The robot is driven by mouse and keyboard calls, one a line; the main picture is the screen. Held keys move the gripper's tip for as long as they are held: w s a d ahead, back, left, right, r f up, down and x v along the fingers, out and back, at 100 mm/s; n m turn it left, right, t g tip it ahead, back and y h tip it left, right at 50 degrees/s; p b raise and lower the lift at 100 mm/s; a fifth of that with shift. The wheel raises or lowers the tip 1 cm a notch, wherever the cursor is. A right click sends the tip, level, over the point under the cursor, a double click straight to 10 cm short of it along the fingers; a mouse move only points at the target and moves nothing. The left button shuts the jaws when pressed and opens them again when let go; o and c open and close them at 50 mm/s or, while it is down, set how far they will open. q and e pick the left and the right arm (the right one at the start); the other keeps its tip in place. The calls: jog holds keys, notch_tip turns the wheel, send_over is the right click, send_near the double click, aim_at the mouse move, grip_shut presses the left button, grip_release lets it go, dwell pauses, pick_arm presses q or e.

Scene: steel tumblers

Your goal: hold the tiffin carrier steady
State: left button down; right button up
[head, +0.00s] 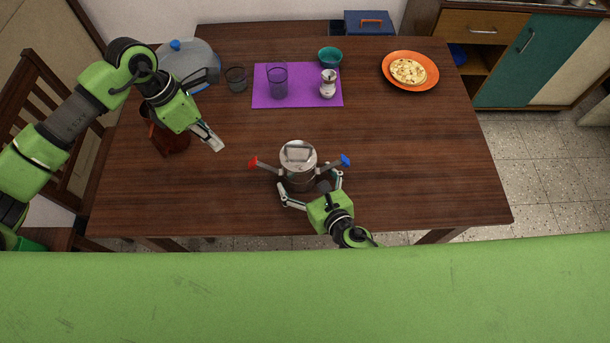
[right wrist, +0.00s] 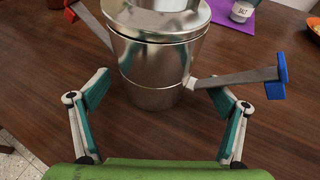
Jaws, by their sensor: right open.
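The steel tiffin carrier (head: 299,178) stands upright near the front middle of the table. It also fills the upper middle of the right wrist view (right wrist: 160,70). A clip arm with a red end (head: 253,163) sticks out to its left, and one with a blue end (head: 346,160) to its right. My right gripper (head: 311,190) is open, with one finger on each side of the carrier's near side; in the right wrist view no clear grip on it shows. My left gripper (head: 216,143) hangs over the table left of the carrier, apart from it, seemingly empty; its finger gap is unclear.
A purple mat (head: 261,97) holds a tall glass (head: 277,82) and a salt shaker (head: 328,85). A grey cup (head: 236,79), teal bowl (head: 330,57) and orange plate with flatbread (head: 429,82) stand around it. A lidded pot (head: 185,62) and brown vessel (head: 172,142) are left. The table's right side is clear.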

dwell(0.5)
jog(key=shift+w+a+f, duration=0.15)
jog(key=shift+w, duration=0.2)
jog(key=c, duration=1.5)
pick_arm(q)
jog(key=d, duration=0.3)
jog(key=shift+a+f, duration=0.1)
jog(key=shift+f, duration=6.4)
